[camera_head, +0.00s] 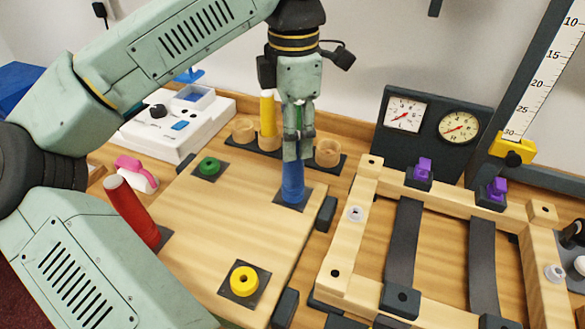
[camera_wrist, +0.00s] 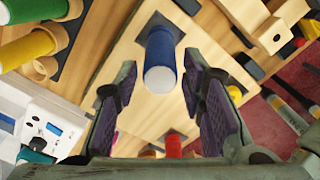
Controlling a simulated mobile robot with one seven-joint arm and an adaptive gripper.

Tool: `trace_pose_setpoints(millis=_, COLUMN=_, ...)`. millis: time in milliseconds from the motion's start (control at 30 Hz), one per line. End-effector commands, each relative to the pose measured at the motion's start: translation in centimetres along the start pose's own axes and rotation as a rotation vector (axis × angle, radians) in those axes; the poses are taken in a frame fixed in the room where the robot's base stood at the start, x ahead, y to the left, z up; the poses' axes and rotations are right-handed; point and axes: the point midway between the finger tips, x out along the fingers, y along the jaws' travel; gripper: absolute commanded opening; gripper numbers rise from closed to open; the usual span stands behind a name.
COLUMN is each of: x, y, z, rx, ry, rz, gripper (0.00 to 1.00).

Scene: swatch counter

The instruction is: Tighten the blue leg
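The blue leg (camera_head: 292,184) stands upright on a dark plate at the right corner of the wooden panel (camera_head: 215,225). In the wrist view, the blue leg (camera_wrist: 162,55) shows its pale end toward me. My gripper (camera_head: 296,150) points down directly over the blue leg's top. Its two dark-padded fingers (camera_wrist: 159,72) are apart in the wrist view, with the leg's end seen in the gap between them. I cannot tell whether either finger touches the leg.
The red leg (camera_head: 132,210) stands at the panel's left corner. Green (camera_head: 208,166) and yellow (camera_head: 244,281) mounts sit at other corners. Behind my gripper, a rack holds a yellow leg (camera_head: 268,113) and a green leg. A wooden frame (camera_head: 347,240) and a gauge box (camera_head: 432,135) stand right.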

Motion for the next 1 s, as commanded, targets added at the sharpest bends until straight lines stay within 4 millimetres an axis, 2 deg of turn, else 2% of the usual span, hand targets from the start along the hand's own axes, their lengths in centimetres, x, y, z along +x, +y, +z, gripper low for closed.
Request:
trace_pose_setpoints(millis=300, x=0.23, y=0.02, z=-0.06, rx=-0.576, ry=0.002, rz=0.003, gripper=0.37)
trace_pose_setpoints(millis=500, x=0.11, y=0.04, z=-0.05, rx=-0.869, ry=0.001, rz=0.001, gripper=0.37)
trace_pose_setpoints(millis=867, x=0.01, y=0.01, z=0.01, rx=-0.929, ry=-0.001, rz=-0.001, gripper=0.37)
trace_pose_setpoints(millis=1000, x=0.18, y=0.01, z=-0.06, rx=-1.088, ry=0.002, rz=0.003, gripper=0.37)
